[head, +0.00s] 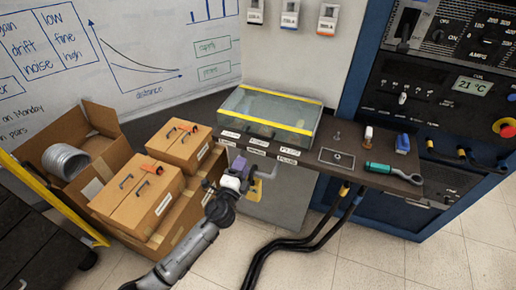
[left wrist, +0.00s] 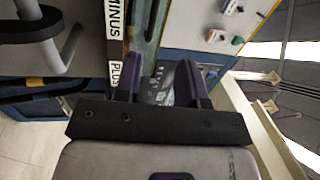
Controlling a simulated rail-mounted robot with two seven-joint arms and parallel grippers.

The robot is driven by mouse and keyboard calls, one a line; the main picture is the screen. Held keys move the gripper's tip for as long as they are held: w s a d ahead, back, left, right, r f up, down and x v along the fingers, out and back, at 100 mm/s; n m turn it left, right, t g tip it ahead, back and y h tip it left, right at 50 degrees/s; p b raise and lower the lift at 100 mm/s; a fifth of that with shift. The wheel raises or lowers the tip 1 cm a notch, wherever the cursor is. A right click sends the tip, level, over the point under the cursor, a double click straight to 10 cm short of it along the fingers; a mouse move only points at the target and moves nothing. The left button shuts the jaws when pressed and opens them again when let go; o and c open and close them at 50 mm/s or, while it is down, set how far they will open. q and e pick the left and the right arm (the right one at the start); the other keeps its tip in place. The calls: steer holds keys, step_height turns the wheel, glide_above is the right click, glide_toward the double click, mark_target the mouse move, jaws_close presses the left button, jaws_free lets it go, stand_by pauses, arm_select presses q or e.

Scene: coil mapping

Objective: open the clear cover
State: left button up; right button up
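The clear cover (head: 268,108) is a see-through box lid with yellow strips along its front and back top edges. It sits flat on the dark bench, and looks shut. My left gripper (head: 241,166) is below and in front of the cover, by the bench's labelled front edge. In the left wrist view its two purple fingers (left wrist: 160,85) stand apart with a gap between them, and I see nothing gripped. The labels MINUS and PLUS (left wrist: 121,70) show close beside the fingers. Whether a finger touches the bench edge I cannot tell. My right gripper is not in view.
The dark bench (head: 405,181) holds a green-handled tool (head: 392,173), a blue item (head: 403,143) and a small plate (head: 337,157). Cardboard boxes (head: 140,195) stand left of my arm. Black cables (head: 300,243) hang to the floor. A control panel (head: 450,90) rises at right.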

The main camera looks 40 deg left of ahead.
mark_target(258, 136)
arm_select(q)
steer(key=shift+m+h, duration=0.3)
steer(key=shift+m, duration=0.1)
steer(key=b+x, duration=0.1)
steer(key=x, duration=0.3)
steer(key=b+x, duration=0.1)
steer(key=x, duration=0.9)
steer(key=shift+w+f+b, duration=0.3)
steer(key=shift+b, duration=0.1)
steer(key=shift+c, duration=0.2)
jaws_close()
